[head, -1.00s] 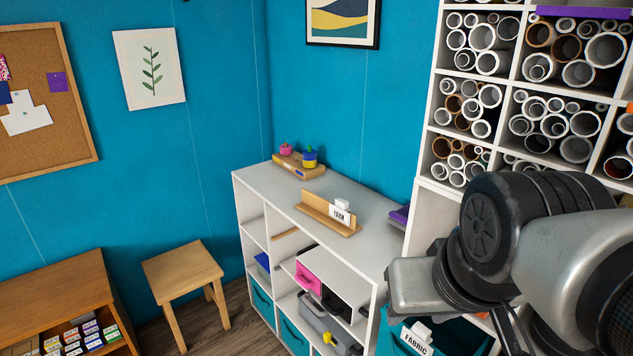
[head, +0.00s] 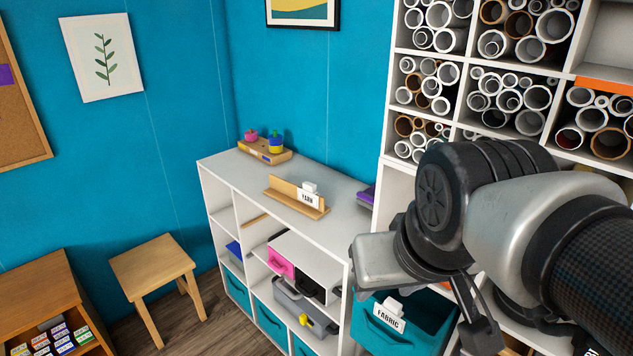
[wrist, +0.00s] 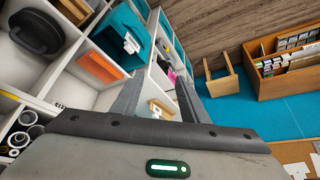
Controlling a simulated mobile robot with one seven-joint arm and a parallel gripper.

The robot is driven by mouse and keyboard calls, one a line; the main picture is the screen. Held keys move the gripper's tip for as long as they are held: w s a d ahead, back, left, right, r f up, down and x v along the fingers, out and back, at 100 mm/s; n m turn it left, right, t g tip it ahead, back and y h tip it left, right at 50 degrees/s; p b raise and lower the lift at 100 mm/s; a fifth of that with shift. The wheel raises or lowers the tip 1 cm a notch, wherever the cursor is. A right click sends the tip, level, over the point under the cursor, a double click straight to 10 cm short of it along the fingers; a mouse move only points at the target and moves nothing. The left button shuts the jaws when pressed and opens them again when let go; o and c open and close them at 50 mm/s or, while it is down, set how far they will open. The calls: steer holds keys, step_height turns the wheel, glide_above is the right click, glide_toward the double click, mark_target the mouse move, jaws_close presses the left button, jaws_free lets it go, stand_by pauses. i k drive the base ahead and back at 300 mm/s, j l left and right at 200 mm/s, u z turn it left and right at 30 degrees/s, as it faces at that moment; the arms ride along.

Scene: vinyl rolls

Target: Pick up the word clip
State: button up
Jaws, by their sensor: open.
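Two white clips bear words. The YARN clip (head: 309,194) stands at a wooden holder (head: 290,203) on top of the white shelf unit. The FABRIC clip (head: 389,314) sits on the front rim of a teal bin (head: 360,343) lower right, near my arm. In the wrist view, the FABRIC clip (wrist: 131,44) shows on its teal bin, beyond and left of the fingers. My gripper (wrist: 160,100) is open, with nothing held. The wooden holder (wrist: 160,110) shows in the distance between the fingers. My fingertips are not clear in the head view.
The white shelf unit (head: 236,172) holds teal bins and a grey toolbox (head: 303,306). A wooden tray (head: 264,151) with pincushion-like items stands at its back. Tall cubbies of vinyl rolls (head: 432,88) rise on the right. A stool (head: 152,264) stands left, with bare floor beside it.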

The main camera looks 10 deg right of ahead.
mark_target(390, 311)
steer(key=z, duration=0.8)
steer(key=i+j+z, duration=0.1)
steer(key=j+z, duration=0.15)
steer(key=z, duration=0.2)
steer(key=j+z, duration=0.3)
steer(key=z, duration=0.2)
steer(key=j, duration=0.5)
steer(key=i+j, duration=0.1)
steer(key=j, duration=0.35)
